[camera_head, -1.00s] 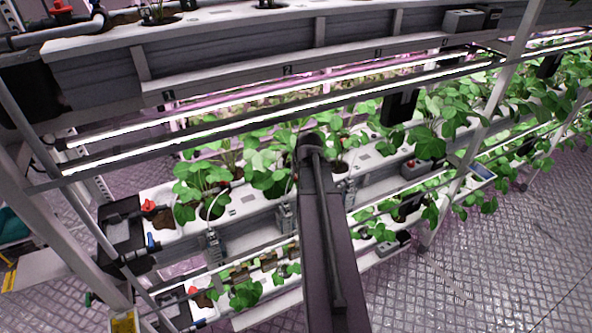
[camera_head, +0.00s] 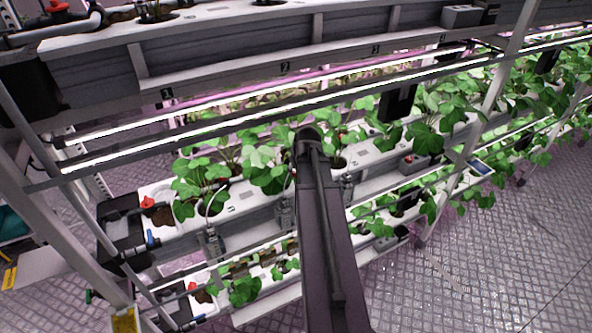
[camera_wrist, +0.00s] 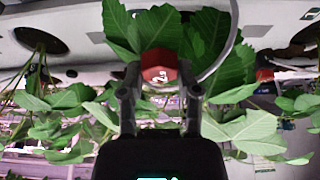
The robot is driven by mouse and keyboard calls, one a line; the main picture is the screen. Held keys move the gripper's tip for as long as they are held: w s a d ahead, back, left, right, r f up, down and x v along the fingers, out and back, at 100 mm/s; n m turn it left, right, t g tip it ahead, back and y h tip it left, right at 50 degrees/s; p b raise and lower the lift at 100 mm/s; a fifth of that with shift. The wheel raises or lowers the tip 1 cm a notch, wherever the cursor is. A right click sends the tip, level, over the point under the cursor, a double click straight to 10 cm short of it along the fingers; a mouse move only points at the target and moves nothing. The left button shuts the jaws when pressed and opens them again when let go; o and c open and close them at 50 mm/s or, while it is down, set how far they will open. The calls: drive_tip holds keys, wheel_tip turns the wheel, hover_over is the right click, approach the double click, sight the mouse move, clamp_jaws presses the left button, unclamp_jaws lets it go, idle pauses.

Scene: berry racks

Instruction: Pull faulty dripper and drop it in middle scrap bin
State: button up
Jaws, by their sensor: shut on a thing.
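My gripper (camera_wrist: 159,97) shows in the wrist view with its two dark fingers on either side of a red dripper (camera_wrist: 158,66). It is shut on the dripper, which has a pale mark on its face. Green leaves hang right behind it, and a thin pale tube (camera_wrist: 230,45) curves past on the right. In the head view my arm covers the gripper and dripper, among the plants of the middle rack level. I cannot pick out the middle scrap bin in either view.
Strawberry plants (camera_head: 200,178) grow in the white gutter (camera_head: 240,205) on both sides of my arm. A lit lamp bar (camera_head: 230,125) and a numbered upper shelf (camera_head: 330,60) run above. A rack post (camera_head: 500,95) stands right. Open floor (camera_head: 500,260) lies at the lower right.

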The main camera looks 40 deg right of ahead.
drive_tip(key=shift+r+p, duration=1.05)
drive_tip(key=shift+r, duration=0.15)
drive_tip(key=shift+f, duration=0.15)
